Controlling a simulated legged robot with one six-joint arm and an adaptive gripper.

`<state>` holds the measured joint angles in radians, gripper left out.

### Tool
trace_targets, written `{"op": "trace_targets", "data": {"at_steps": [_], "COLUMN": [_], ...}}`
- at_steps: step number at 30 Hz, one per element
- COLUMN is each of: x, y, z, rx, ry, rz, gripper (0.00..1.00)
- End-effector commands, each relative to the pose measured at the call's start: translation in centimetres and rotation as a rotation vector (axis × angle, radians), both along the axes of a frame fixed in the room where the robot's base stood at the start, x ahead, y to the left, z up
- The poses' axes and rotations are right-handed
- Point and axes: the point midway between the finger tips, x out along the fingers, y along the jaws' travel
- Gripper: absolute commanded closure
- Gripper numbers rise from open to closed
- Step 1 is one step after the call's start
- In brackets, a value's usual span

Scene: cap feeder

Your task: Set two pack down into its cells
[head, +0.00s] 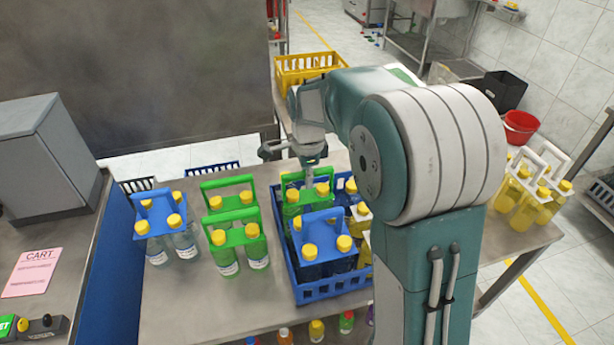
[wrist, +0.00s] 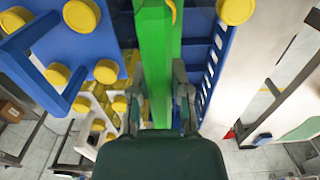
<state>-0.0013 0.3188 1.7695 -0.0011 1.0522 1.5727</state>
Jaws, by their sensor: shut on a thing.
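My gripper (head: 312,168) is over the back of the blue crate (head: 322,292). It is shut on the handle of a green two pack (head: 292,196), whose yellow caps show below it. In the wrist view the green handle (wrist: 158,50) runs between the fingers (wrist: 160,95). The pack is upright at the back left of the crate, its lower part hidden by the blue two pack (head: 322,225) in front. I cannot tell whether its bottles rest on the crate floor. Blue crate wall (wrist: 217,62) is close on the right in the wrist view.
Yellow-capped bottles (head: 361,215) are in the crate's right side, partly behind my arm. Green packs (head: 237,235) and a blue pack (head: 162,222) stand left of the crate. Yellow packs (head: 530,195) stand at right. A yellow crate (head: 305,68) is behind.

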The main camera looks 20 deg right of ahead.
Motion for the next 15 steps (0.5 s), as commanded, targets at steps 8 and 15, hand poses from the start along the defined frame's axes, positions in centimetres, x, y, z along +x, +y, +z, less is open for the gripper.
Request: {"op": "trace_targets", "data": {"at_steps": [8,15], "x": [0.03,0.04], "y": [0.00,0.00], "z": [-0.37,-0.76], "rx": [0.000,0.000], "ry": [-0.001,-0.002], "rz": [0.000,0.000], "gripper": [1.00,1.00]}}
